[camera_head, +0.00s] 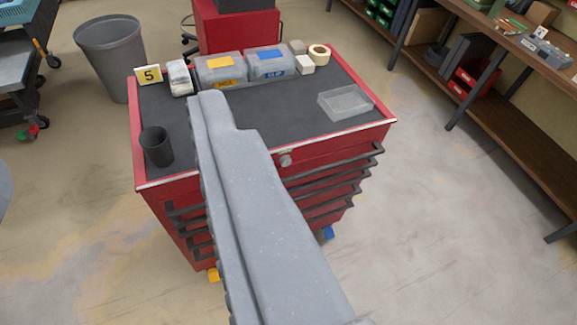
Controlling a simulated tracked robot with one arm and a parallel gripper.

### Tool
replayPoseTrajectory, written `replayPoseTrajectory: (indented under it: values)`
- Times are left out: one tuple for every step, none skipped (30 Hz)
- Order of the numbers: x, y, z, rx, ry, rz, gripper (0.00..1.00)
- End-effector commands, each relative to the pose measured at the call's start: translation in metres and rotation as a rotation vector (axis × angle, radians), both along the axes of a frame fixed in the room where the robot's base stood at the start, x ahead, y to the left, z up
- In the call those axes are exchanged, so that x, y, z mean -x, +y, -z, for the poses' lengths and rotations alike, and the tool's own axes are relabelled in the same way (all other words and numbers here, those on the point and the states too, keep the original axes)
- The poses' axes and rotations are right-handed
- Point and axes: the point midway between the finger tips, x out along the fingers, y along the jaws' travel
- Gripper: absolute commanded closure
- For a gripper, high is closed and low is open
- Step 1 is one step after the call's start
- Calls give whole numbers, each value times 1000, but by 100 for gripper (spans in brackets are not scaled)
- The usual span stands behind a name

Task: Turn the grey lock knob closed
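The grey lock knob (285,159) is a small round piece on the upper front of the red tool cabinet (320,143), just below the top's edge. It is small here, and I cannot tell its turn angle. My grey arm reaches up from the bottom over the cabinet, just left of the knob, and hides part of the drawer fronts. No gripper fingers can be made out.
A grey bin (110,55) stands behind left; shelving (500,110) right. Floor between is clear.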

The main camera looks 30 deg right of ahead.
Motion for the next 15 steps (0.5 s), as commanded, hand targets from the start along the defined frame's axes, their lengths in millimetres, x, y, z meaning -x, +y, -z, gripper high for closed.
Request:
replayPoseTrajectory:
  values:
    - [-6,-4,4,0,3,5,50]
    - [-11,-7,7,1,3,9,50]
    - [-21,-14,13,3,4,17,50]
    - [-30,-19,20,4,7,24,50]
    - [-41,-23,29,6,12,32,50]
    - [-56,-31,39,11,12,44,50]
    - [-68,-39,48,14,11,52,50]
    - [-80,-49,60,18,14,60,50]
    - [-98,-61,75,23,12,70,50]
    - [-109,-72,87,26,13,77,50]
    - [-121,-81,99,30,10,82,50]
    - [-136,-93,118,36,13,88,50]
    - [-147,-102,130,39,10,91,50]
    - [-156,-111,144,42,11,93,50]
    - [-169,-122,164,45,10,94,50]
